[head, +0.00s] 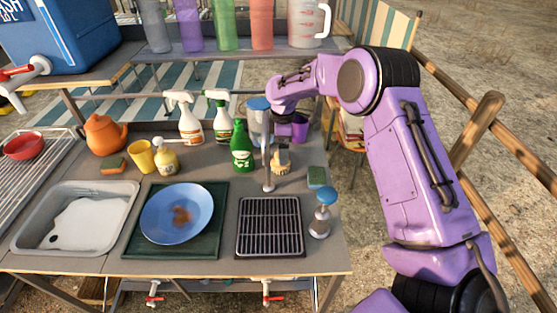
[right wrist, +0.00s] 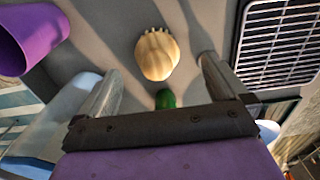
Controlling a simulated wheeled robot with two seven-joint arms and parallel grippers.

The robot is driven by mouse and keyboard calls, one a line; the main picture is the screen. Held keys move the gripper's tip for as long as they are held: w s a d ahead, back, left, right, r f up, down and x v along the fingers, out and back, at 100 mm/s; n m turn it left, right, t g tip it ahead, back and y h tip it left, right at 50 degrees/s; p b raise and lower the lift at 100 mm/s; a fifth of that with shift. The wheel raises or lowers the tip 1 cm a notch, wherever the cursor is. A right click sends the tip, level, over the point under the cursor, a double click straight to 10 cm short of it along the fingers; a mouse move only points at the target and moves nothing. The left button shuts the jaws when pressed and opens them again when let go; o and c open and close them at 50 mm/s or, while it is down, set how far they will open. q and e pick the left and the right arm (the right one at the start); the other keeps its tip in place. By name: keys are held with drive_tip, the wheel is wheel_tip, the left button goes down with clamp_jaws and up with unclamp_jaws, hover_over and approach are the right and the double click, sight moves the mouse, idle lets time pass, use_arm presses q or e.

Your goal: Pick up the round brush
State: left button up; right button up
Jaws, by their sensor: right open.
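The round brush (head: 281,162) stands on the grey counter, right of the green bottle (head: 241,157), with a pale yellow-tan head. In the right wrist view the brush (right wrist: 157,55) shows between and just beyond the tips of my two fingers, apart from both. My right gripper (head: 283,133) is above the brush in the head view, partly hidden by its own wrist. In the right wrist view my right gripper (right wrist: 160,70) is open and empty. My left gripper is not in view.

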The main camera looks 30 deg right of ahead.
wheel_tip(320, 180, down, 2)
drive_tip(key=shift+f+p, duration=0.2)
drive_tip(key=shift+p, duration=0.65)
drive_tip(key=f, duration=0.2)
drive_tip(key=w+f, duration=0.1)
drive_tip(key=shift+f, duration=0.35)
drive_tip(key=shift+s+a+r, duration=0.1)
drive_tip(key=shift+s+r, duration=0.1)
drive_tip(key=shift+c, duration=0.3)
drive_tip(key=c, duration=1.1)
drive_tip(key=shift+o, duration=0.2)
drive_tip(key=shift+w+r, duration=0.1)
drive_tip(key=shift+r, duration=0.25)
wheel_tip(320, 180, up, 17)
drive_tip(key=b, duration=0.2)
drive_tip(key=shift+r, duration=0.15)
